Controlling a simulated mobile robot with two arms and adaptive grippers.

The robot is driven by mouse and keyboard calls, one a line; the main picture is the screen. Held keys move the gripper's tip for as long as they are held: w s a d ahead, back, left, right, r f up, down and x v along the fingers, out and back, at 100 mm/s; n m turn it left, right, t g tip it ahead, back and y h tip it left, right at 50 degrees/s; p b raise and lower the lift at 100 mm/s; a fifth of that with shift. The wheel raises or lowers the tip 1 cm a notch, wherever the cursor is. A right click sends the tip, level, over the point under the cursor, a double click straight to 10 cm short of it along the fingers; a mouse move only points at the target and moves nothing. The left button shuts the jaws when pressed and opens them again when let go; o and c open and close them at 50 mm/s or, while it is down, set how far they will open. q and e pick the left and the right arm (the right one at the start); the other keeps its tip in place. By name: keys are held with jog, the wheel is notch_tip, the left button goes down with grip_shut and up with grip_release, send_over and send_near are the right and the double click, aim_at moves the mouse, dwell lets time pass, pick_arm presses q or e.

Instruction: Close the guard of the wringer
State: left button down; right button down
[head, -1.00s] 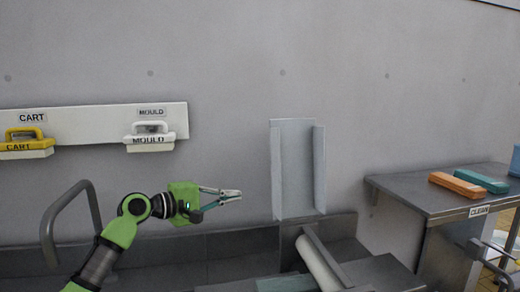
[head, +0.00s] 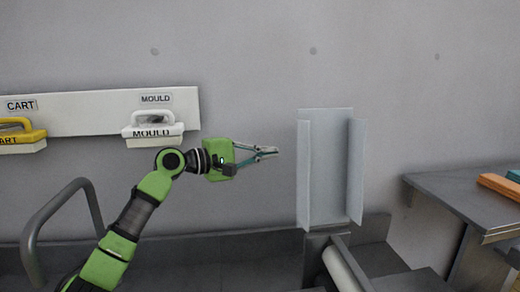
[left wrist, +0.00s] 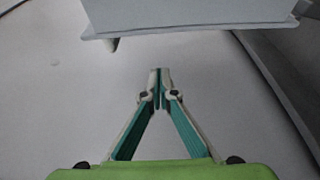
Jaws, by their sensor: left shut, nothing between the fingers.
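The wringer's guard (head: 326,175) is a pale grey panel with side flanges, standing upright above the wringer. In the left wrist view my closed fingertips (left wrist: 160,73) point towards a pale grey panel edge, likely the guard (left wrist: 190,15), with no contact visible. My right gripper is not in view.
A curved grey handle rail (head: 55,225) stands at left near my arm. A white wall rack (head: 90,112) holds a yellow and a white brush. A steel table (head: 450,195) with an orange block (head: 498,186) is at right.

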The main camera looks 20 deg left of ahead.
pick_arm(q)
jog(key=d+p, duration=0.1)
jog(key=d, duration=0.1)
jog(key=w+d+p, duration=0.1)
jog(key=d+p, duration=0.1)
jog(key=d, duration=0.1)
jog(key=shift+w+d, duration=0.1)
jog(key=shift+d, duration=0.05)
jog(key=shift+r, duration=0.1)
dwell(0.4)
